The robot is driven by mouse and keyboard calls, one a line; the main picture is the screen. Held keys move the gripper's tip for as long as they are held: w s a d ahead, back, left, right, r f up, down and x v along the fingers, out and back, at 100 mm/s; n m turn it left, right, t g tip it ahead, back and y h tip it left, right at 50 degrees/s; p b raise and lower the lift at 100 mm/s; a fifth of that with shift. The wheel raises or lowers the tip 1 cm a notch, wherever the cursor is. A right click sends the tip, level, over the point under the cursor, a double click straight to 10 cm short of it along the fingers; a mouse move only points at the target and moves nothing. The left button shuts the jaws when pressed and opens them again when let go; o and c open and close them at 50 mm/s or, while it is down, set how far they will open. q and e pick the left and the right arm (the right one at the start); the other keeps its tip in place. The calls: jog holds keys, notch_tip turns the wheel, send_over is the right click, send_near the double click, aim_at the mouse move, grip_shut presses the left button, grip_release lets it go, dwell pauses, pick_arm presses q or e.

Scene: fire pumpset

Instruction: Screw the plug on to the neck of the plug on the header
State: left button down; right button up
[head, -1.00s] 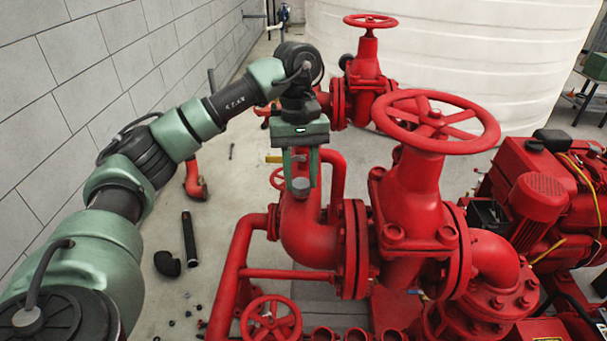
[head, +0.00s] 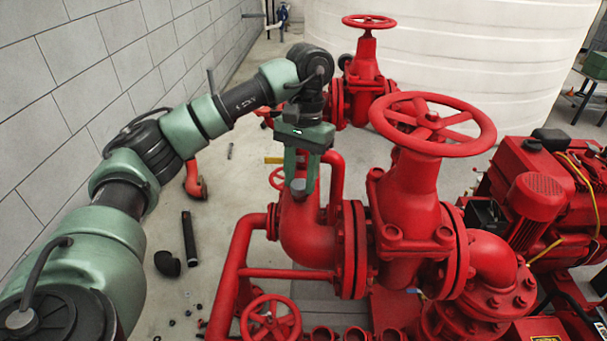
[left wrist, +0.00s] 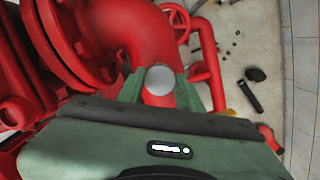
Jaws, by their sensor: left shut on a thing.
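My left gripper (head: 302,183) is shut on a grey round plug (head: 298,187) at the top of a red pipe elbow (head: 305,235), part of the red header pipework. In the left wrist view the plug (left wrist: 159,80) sits between the two green fingers (left wrist: 159,88), with the red elbow (left wrist: 135,30) right beyond it. The neck is hidden behind the plug and fingers, so I cannot tell whether the plug is seated on it. My right gripper is not in view.
A large valve with a red handwheel (head: 432,122) stands right of the elbow, and another valve (head: 368,75) stands behind. A red engine (head: 540,195) is at the far right. A black pipe (head: 189,235) and black elbow (head: 167,263) lie on the floor at left.

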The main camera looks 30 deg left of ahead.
pick_arm(q)
jog(key=shift+s+f, duration=0.2)
